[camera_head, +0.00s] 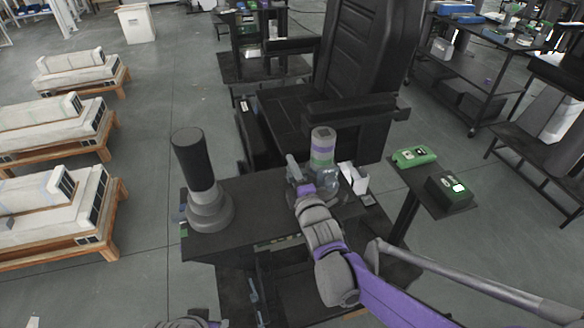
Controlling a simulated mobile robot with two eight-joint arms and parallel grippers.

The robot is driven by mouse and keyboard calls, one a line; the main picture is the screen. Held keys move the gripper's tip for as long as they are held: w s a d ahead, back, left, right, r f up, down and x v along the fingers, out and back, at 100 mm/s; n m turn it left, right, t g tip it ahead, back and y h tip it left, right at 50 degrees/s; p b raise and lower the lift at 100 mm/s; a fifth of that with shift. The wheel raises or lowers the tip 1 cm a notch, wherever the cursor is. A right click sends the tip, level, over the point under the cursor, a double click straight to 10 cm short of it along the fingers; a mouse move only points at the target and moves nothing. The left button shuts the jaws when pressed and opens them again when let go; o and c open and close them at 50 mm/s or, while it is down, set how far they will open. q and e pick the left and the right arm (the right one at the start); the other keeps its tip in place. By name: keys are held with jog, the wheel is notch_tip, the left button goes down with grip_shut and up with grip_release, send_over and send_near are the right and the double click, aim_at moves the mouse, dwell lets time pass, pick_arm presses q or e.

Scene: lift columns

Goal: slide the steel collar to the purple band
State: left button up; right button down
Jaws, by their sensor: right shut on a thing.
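A pale upright column (323,134) stands on the dark table, with a purple band (322,149) and a green band below its top. The steel collar (329,184) appears as a shiny blue-grey ring around the column's lower part, below the bands. My right gripper (302,180) is at the collar's left side, shut on it. The gripper and wrist hide part of the collar and the column's foot.
A black column (193,160) on a stepped grey base (210,211) stands at the table's left. A black chair (350,90) is close behind the table (262,207). A side stand at right holds a green device (413,156) and a dark box (449,188). Table between the columns is clear.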

dwell(0.4)
notch_tip(320, 180, up, 8)
jog(key=p, duration=0.6)
jog(key=c, duration=0.6)
grip_release()
jog(key=shift+c, duration=0.2)
jog(key=v, duration=1)
jog(key=shift+s+d, duration=0.15)
jog(key=shift+s, duration=0.25)
